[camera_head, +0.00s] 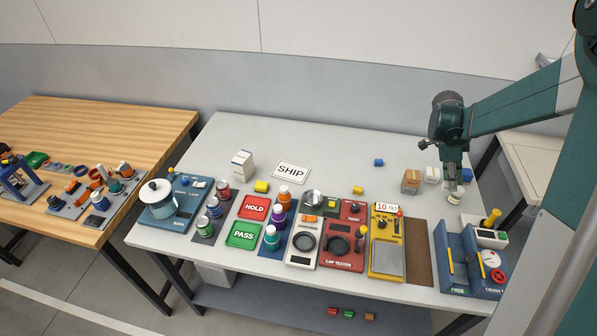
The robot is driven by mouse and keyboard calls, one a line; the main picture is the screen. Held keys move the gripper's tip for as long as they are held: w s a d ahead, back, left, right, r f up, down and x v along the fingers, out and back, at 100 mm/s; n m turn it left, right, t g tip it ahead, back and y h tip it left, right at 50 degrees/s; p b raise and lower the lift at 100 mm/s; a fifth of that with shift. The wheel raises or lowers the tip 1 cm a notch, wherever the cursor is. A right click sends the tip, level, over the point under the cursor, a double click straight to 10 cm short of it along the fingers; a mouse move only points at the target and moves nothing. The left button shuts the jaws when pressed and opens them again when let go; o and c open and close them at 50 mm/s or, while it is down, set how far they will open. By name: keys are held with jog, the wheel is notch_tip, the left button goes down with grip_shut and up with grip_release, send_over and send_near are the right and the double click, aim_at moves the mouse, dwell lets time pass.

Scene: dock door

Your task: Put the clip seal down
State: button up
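My gripper (453,188) points down over the right part of the grey table, behind the blue fixture. A small cream-white piece (455,198) shows right at its fingertips; it may be the clip seal, but it is too small to be sure. I cannot tell whether the fingers are closed on it or whether it touches the table.
A blue fixture (457,264) with yellow handles stands just in front of my gripper. A brown box (411,181) and a white block (432,175) are to its left. A yellow scale (386,222) and a red cap tester (343,254) lie farther left. The table's back middle is mostly clear.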

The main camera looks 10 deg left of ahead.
notch_tip(320, 180, up, 4)
jog(key=shift+w+a+r, duration=0.1)
jog(key=shift+a+r, duration=0.05)
jog(key=shift+r, duration=0.05)
jog(key=w+a+n+t, duration=0.1)
jog(key=w+a+n, duration=0.25)
jog(key=a, duration=0.95)
jog(key=w+a+n+t, duration=0.15)
jog(key=w+a, duration=0.25)
jog(key=a, duration=1)
jog(key=w+a+n+t, duration=0.1)
jog(key=w+a+n, duration=0.25)
jog(key=a, duration=0.95)
jog(key=a+n+y, duration=0.1)
jog(key=a+n, duration=0.1)
jog(key=a, duration=1.4)
jog(key=shift+t, duration=0.25)
jog(key=shift+s+a+f, duration=0.1)
jog(key=shift+a+f, duration=0.1)
jog(key=shift+f, duration=1.15)
jog(key=shift+s+a+f, duration=0.1)
jog(key=shift+a+f, duration=0.05)
jog(key=shift+f, duration=1.15)
jog(key=shift+f+b, duration=0.1)
jog(key=shift+b, duration=0.2)
jog(key=shift+f, duration=3)
